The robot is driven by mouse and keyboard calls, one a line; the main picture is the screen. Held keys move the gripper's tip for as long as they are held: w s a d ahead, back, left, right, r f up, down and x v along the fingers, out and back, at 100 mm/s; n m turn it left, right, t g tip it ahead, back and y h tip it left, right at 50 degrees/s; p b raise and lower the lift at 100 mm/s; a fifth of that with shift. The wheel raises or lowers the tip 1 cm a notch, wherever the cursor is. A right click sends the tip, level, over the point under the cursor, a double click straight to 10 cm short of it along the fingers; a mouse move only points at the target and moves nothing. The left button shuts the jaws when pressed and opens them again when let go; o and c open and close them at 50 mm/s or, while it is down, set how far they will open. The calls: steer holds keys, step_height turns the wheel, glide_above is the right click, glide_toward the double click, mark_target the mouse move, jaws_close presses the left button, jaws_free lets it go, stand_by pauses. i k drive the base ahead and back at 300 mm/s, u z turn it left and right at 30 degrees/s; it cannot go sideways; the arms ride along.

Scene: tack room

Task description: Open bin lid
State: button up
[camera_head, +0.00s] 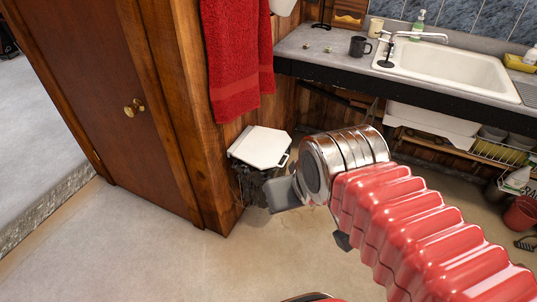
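The bin has a pale, flat lid (260,147) and stands on the floor in the corner by the wooden wall, below the red towel. The lid lies about level and looks closed. A thin pale loop shows at its right edge. The bin's dark lower body (249,183) is partly hidden by my gripper. My gripper (284,193) is at the end of my red ribbed arm, in front of and below the lid in the picture. One grey finger shows. Its opening and any contact with the bin cannot be made out.
A red towel (238,55) hangs above the bin. A brown door (95,80) with brass knobs stands at left. A counter (330,55) with a white sink (450,72) and dark mug (360,46) runs along the right. The floor in front is clear.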

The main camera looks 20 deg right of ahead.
mark_target(263, 148)
steer(key=z, duration=0.1)
steer(key=i, duration=1.4)
steer(key=z, duration=0.7)
